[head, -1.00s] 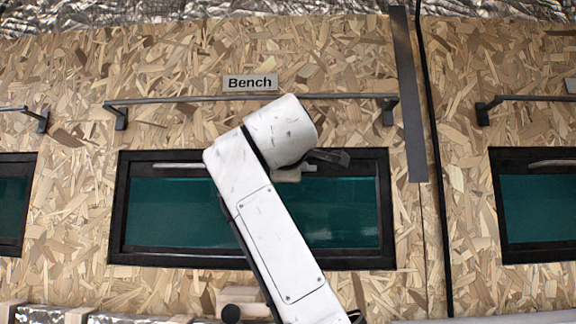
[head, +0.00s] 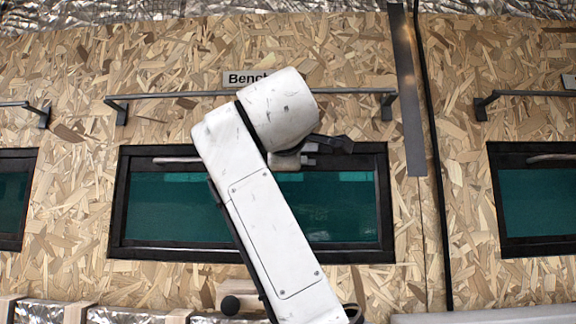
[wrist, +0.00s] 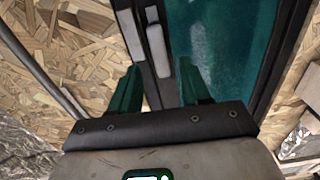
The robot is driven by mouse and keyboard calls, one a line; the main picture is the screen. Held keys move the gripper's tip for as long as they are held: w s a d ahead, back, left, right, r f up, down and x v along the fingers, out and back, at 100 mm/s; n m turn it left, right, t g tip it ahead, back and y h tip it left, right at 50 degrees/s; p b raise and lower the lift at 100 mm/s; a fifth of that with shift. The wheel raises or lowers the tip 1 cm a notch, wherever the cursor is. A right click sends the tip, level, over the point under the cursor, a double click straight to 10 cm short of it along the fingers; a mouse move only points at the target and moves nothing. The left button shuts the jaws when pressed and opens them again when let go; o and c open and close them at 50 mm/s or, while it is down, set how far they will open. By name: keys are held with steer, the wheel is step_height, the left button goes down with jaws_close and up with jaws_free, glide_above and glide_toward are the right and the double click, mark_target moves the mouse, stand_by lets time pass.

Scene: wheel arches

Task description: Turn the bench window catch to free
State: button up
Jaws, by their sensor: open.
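The bench window (head: 380,215) has a black frame and dark green glass, under the "Bench" sign (head: 240,78). In the wrist view, the catch (wrist: 159,55) is a pale grey lever lying along the frame's edge beside the glass. My gripper (wrist: 160,85) is open, with one dark green finger on the frame-and-board side and the other over the glass. The lever shows between and ahead of the fingertips; I cannot tell if they touch it.
A grey rail (head: 170,96) runs above the window; it also shows at the left in the wrist view (wrist: 40,60). Similar windows lie left (head: 12,195) and right (head: 530,210). A dark strip and cable run down the board right of the bench window.

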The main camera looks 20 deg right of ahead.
steer(key=b+v, duration=0.2)
steer(key=v, duration=0.5)
stand_by(0.5)
